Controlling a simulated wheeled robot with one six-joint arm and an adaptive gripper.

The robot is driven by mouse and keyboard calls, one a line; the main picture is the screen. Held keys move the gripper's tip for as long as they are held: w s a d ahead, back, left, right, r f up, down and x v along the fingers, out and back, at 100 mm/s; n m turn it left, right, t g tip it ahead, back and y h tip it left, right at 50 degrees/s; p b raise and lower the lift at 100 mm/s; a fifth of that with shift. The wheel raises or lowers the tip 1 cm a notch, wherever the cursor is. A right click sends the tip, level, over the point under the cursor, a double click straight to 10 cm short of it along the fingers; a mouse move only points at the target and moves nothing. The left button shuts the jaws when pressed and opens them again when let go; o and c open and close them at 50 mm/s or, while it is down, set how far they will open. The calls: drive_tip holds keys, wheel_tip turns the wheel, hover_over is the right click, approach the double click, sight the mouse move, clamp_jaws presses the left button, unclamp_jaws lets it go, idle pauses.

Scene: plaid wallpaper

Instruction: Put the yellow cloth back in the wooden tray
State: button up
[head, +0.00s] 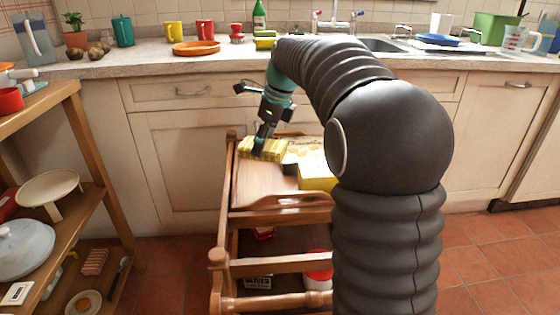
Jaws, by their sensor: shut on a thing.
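My gripper (261,150) points down over the back left of a wooden trolley's top. It is shut on the yellow cloth (274,151), which looks striped yellow and white. The cloth is at the back left of the wooden tray (262,185) that forms the trolley's top. I cannot tell whether the cloth touches the tray's surface. The fingertips are partly hidden against the cloth.
A yellow box (318,184) and a dark item (290,168) are in the right part of the tray, partly hidden by my arm. The tray's front left is bare. A counter (170,66) runs behind. A wooden shelf (95,140) stands at left.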

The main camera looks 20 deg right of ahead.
drive_tip(key=x, duration=0.2)
drive_tip(key=d+b+x, duration=0.1)
drive_tip(key=x, duration=0.2)
drive_tip(key=shift+s+f, duration=0.1)
drive_tip(key=shift+f, duration=2.45)
drive_tip(key=shift+f+b, duration=0.2)
drive_tip(key=shift+b, duration=0.1)
drive_tip(key=o, duration=1.1)
